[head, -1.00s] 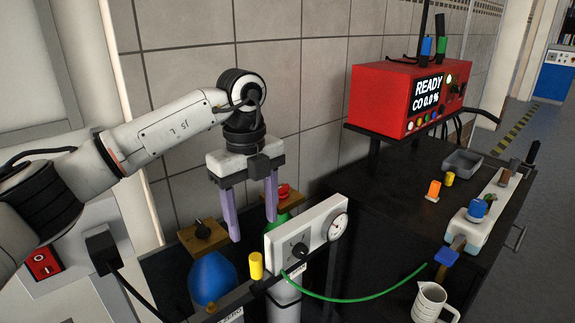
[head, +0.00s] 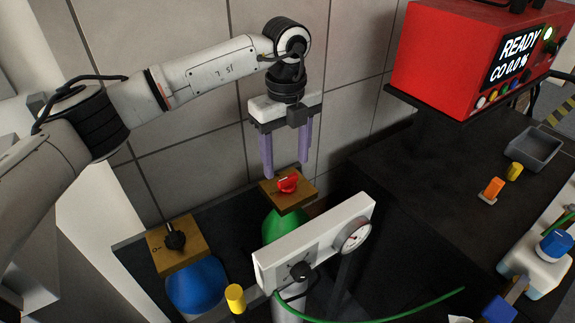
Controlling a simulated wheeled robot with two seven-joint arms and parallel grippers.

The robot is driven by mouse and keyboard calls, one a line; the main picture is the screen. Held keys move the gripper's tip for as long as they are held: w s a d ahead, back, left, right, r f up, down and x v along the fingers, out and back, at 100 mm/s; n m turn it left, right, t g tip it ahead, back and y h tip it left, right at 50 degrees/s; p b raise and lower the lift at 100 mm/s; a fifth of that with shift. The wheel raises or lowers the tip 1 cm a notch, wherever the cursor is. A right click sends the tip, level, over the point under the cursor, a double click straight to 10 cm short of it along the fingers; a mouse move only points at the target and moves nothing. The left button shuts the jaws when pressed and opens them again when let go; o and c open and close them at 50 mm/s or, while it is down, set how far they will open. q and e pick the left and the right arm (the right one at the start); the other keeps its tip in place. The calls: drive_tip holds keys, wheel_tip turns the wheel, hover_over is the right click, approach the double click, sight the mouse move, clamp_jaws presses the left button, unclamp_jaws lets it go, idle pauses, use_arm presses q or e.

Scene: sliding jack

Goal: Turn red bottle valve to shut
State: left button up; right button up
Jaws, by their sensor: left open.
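The red bottle valve (head: 288,183) is a small red knob on a brown block (head: 301,195) atop a green bottle (head: 283,225). My left gripper (head: 286,172) has two purple fingers pointing down, spread apart and empty. In the picture the fingertips lie just above and to either side of the red valve; I cannot tell whether they touch it or the block. A blue bottle (head: 196,290) with a black valve (head: 175,239) on its own brown block stands to the left. My right gripper is not in view.
A white panel (head: 315,243) with a black knob and a gauge stands in front of the green bottle. A yellow cylinder (head: 235,298) is beside it. A red READY box (head: 440,60) is over the dark bench at right. A tiled wall is close behind.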

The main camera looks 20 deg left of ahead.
sight(288, 182)
use_arm(q)
wheel_tip(288, 182, down, 3)
drive_tip(key=shift+r, duration=0.2)
drive_tip(key=shift+w+f, duration=0.1)
drive_tip(key=shift+f, duration=0.6)
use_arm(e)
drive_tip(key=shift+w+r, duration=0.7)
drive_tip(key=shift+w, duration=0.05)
use_arm(q)
drive_tip(key=c, duration=1)
drive_tip(key=shift+c, duration=0.2)
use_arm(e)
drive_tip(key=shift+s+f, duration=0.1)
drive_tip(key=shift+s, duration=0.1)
